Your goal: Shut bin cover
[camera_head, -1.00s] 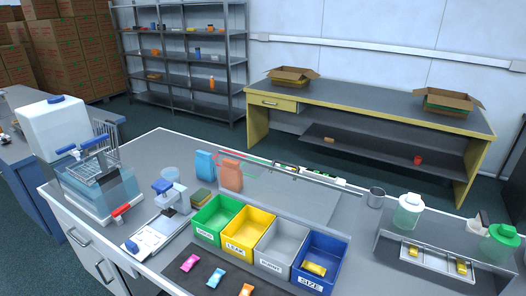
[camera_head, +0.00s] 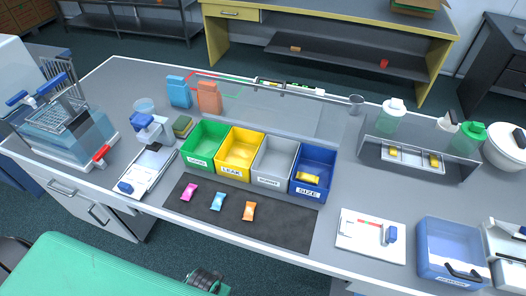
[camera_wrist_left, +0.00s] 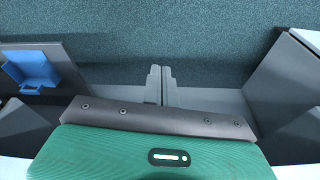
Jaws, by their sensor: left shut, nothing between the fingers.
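Four open-topped bins stand in a row on the bench: green (camera_head: 205,145), yellow (camera_head: 240,152), grey (camera_head: 273,160) and blue (camera_head: 314,170). The blue bin holds a yellow wrapped piece (camera_head: 308,178). A translucent blue box (camera_head: 450,248) with a black handle stands at the bench's front right. I cannot tell which of these the task's bin is, and no cover is clearly seen. My left gripper (camera_wrist_left: 160,84) shows in its wrist view, shut and empty above the floor. My right gripper is not in view.
Pink, blue and orange pieces lie on a dark mat (camera_head: 280,232). A white board (camera_head: 370,237) lies at the front. Bare bench (camera_head: 385,195) lies between tray and board.

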